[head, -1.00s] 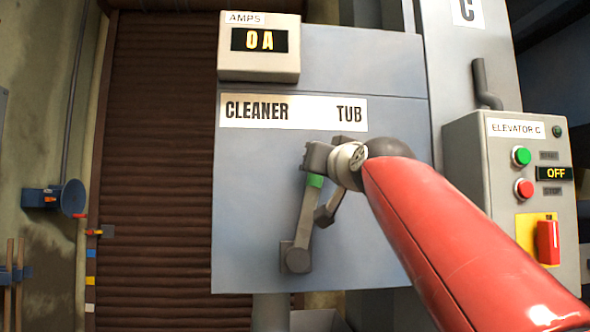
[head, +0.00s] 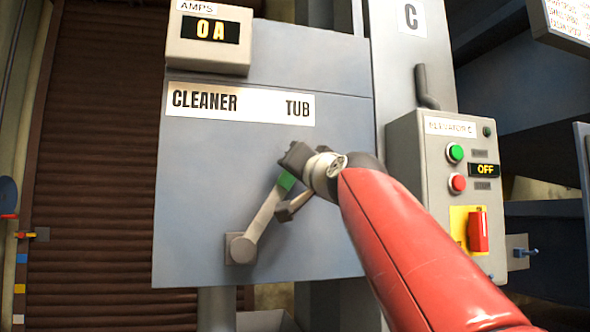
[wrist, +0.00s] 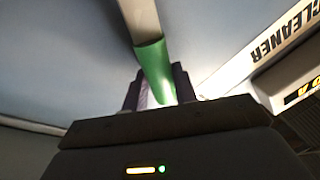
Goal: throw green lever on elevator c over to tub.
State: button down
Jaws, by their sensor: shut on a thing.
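The lever (head: 262,216) is a light grey arm with a green band near its top, pivoting on a small block (head: 240,248) low on the grey box. It tilts up and to the right, toward the TUB end of the CLEANER / TUB label (head: 240,103). My gripper (head: 292,168) is at the lever's upper end, shut on the green part. In the wrist view the green grip (wrist: 154,70) runs down between the fingers of my gripper (wrist: 158,92). The grip's end is hidden by the gripper body.
An amps display (head: 210,30) reading 0 A sits above the label. To the right is the ELEVATOR C control box (head: 440,200) with green and red buttons, an OFF display and a red switch (head: 478,232). A brown slatted shutter (head: 100,150) is at left.

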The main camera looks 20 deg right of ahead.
jog(key=shift+d+f, duration=0.1)
jog(key=shift+f, duration=0.1)
jog(key=c, duration=1.1)
grip_release()
jog(key=b+v, duration=0.1)
jog(key=v, duration=0.7)
jog(key=shift+r+b, duration=0.1)
jog(key=shift+b, duration=0.25)
jog(key=shift+w, duration=0.1)
jog(key=s+a+f+n+g+p, duration=0.1)
jog(key=s+a+f+g, duration=0.15)
jog(key=f, duration=0.95)
jog(key=s+a+f+n+g+p, duration=0.1)
jog(key=s+f+n+g, duration=0.2)
jog(key=f, duration=0.8)
jog(key=s+a+f+g+p, duration=0.1)
jog(key=s+a+f+g, duration=0.3)
jog(key=f, duration=0.8)
jog(key=s+d+f+g, duration=0.1)
jog(key=s+f, duration=0.2)
jog(key=f, duration=0.2)
jog(key=s+f+n+g+h, duration=0.1)
jog(key=s+f+g, duration=0.1)
jog(key=f, duration=0.3)
jog(key=s+d+f+g+p, duration=0.1)
jog(key=s+f+g, duration=0.1)
jog(key=s+f, duration=0.2)
jog(key=shift+s+d+f+n, duration=0.2)
jog(key=shift+d+f+n, duration=0.1)
jog(key=shift+f+n, duration=0.1)
